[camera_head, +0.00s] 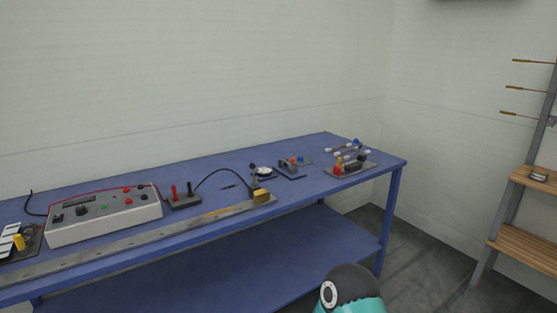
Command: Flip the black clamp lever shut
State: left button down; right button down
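On the blue bench, a small dark clamp block (184,203) carries two upright levers side by side, a red lever (175,192) on the left and a black lever (190,188) on the right. Both look raised. They are small here, so I cannot tell exactly how the black one sits. A black cable arches from near this block to the right. Neither of my grippers shows; only a teal and dark part of my own arm is at the bottom edge.
The blue bench (225,183) runs along the wall. A grey control box (105,217) stands left of the clamp block. A long metal bar with a brass block (262,196) lies along the front edge. Small fixtures (350,165) stand at the right end. A wooden-shelved rack (520,210) is far right.

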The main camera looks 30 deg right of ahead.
aim_at(252, 166)
jog(key=z, duration=0.1)
jog(key=i, duration=1)
jog(key=z, duration=0.05)
